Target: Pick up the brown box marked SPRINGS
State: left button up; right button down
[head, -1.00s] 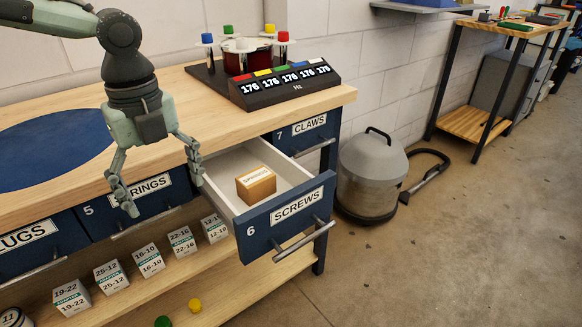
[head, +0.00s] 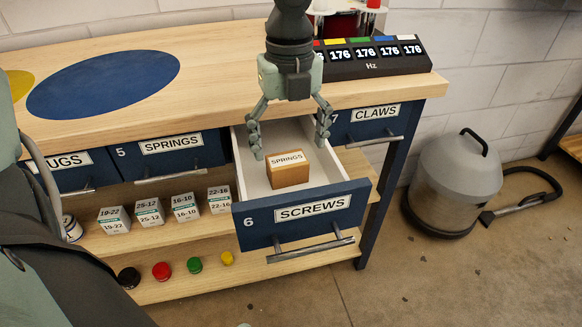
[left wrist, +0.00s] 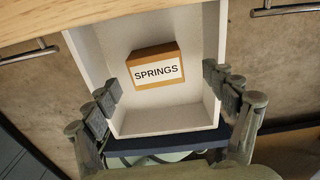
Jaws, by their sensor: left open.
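The brown box marked SPRINGS (head: 289,170) sits inside the open drawer 6 marked SCREWS (head: 300,213), near its middle. It also shows in the left wrist view (left wrist: 154,68), label facing the camera, with white drawer floor around it. My left gripper (head: 290,150) points down over the drawer, its fingers spread on either side of the box in the head view. In the left wrist view the open fingers (left wrist: 165,95) stand apart with nothing between them, and the box lies beyond their tips. My right gripper is not in view.
Drawers marked SPRINGS (head: 170,147) and CLAWS (head: 375,113) are shut. Small boxes and coloured caps stand on shelves below left.

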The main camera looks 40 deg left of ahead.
aim_at(287, 160)
pick_arm(q)
jog(key=f, duration=0.4)
jog(key=shift+s+a, duration=0.15)
jog(key=shift+s, duration=0.15)
jog(key=shift+f+b, duration=0.3)
jog(key=shift+f, duration=0.15)
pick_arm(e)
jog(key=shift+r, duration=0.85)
pick_arm(q)
jog(key=shift+r, duration=0.1)
jog(key=c, duration=1.3)
